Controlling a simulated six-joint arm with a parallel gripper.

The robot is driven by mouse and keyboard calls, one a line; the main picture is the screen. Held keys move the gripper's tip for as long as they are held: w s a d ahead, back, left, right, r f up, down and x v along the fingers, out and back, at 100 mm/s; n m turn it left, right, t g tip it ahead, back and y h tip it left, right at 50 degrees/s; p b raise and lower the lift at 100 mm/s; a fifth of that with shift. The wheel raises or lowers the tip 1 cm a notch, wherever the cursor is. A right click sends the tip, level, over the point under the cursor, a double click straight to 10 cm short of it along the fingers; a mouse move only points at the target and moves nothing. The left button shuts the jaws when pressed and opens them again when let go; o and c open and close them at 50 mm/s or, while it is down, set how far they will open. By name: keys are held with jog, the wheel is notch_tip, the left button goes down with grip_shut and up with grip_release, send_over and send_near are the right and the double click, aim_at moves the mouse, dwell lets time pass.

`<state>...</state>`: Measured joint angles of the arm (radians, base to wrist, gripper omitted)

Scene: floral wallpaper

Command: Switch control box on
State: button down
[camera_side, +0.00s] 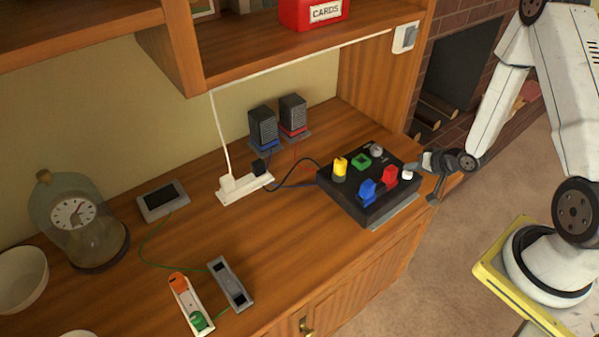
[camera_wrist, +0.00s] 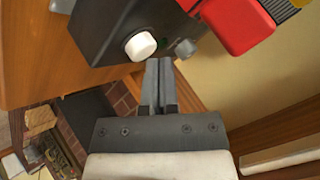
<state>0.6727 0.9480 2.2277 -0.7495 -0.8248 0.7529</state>
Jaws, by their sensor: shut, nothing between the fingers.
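The black control box (camera_side: 350,200) sits on the wooden counter at its right end. On it are a yellow knob (camera_side: 340,164), a green square part (camera_side: 362,161), a grey knob (camera_side: 376,151), a blue lever (camera_side: 368,189), a red lever (camera_side: 390,177) and a white button (camera_side: 407,174). My gripper (camera_side: 422,164) is at the box's right edge, close to the white button. In the wrist view my gripper (camera_wrist: 159,62) is shut and empty. Its tips are just beside the white button (camera_wrist: 140,45), with the grey knob (camera_wrist: 186,48) on their other side. I cannot tell whether the tips touch anything.
A white power strip (camera_side: 244,187) and two speakers (camera_side: 278,122) stand left of and behind the box. A glass-domed clock (camera_side: 80,220) and a small dark screen (camera_side: 162,198) are farther left. Cables cross the counter. A shelf overhangs the back.

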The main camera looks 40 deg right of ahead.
aim_at(410, 174)
jog(key=shift+f, duration=0.45)
dwell(0.8)
jog(key=shift+r, duration=0.9)
jog(key=shift+r, duration=0.1)
jog(key=shift+r, duration=2.4)
jog(key=shift+w+a+r+n+g, duration=0.2)
jog(key=shift+a+r+n+g, duration=0.1)
jog(key=shift+r, duration=0.15)
jog(key=s+a+r+n+g, duration=0.3)
jog(key=s+a+r, duration=0.1)
jog(key=a, duration=0.4)
jog(key=s+a+r+n+g+h, duration=0.1)
jog(key=s+a+r+n+g, duration=0.2)
jog(key=a+r, duration=0.4)
jog(key=shift+s+a+n, duration=0.35)
jog(key=shift+a+n, duration=0.25)
jog(key=shift+a, duration=0.05)
